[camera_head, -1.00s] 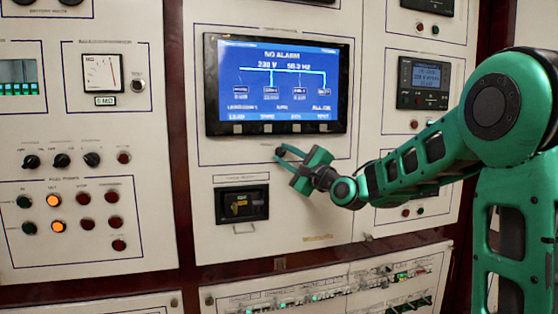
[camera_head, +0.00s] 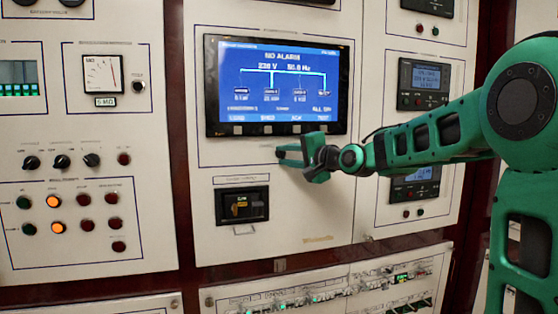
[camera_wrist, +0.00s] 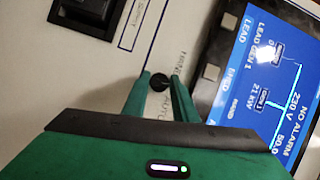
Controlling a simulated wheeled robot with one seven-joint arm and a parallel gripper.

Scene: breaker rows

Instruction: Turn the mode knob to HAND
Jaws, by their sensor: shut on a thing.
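The mode knob (camera_wrist: 160,81) is a small dark round knob on the pale panel, seen in the wrist view between my fingertips. Lettering that seems to read HAND and AUTO lies beside it, partly covered by my fingers. My gripper (camera_wrist: 161,84) is shut on the knob, with one green finger on each side. In the head view my gripper (camera_head: 281,153) is at the panel just below the big screen, and its fingers hide the knob. I cannot tell which way the knob points.
The blue screen (camera_head: 276,85) sits just above my gripper and reads NO ALARM. A black breaker (camera_head: 242,205) in a recess is below it. Smaller knobs (camera_head: 62,161) and lit buttons (camera_head: 54,201) are on the left panel. Meters (camera_head: 424,84) line the right panel.

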